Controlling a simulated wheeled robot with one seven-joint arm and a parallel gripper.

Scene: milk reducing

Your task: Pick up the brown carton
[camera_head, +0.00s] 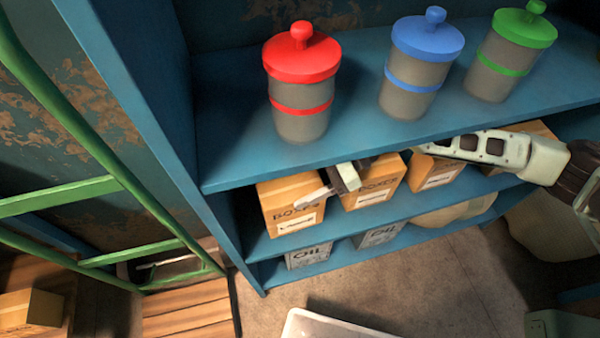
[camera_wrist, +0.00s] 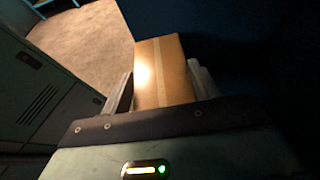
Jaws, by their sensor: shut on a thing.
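Several brown cartons stand in a row on the middle shelf in the head view. The leftmost brown carton (camera_head: 290,207) is marked BOXES, and a second brown carton (camera_head: 373,184) stands to its right. My gripper (camera_head: 328,188) is partly hidden by the upper shelf, with its parts showing over the leftmost carton's right side and beside the second carton. In the wrist view, a brown carton (camera_wrist: 165,75) with a tape strip sits between the two fingers, which are shut on it. I cannot tell for sure which carton of the row this is.
The upper blue shelf (camera_head: 235,160) overhangs the cartons and carries red (camera_head: 300,90), blue (camera_head: 413,75) and green (camera_head: 510,60) lidded jars. Oil cans (camera_head: 308,256) stand on the shelf below. A green metal frame (camera_head: 100,190) is at the left. Floor (camera_head: 400,275) shows in front.

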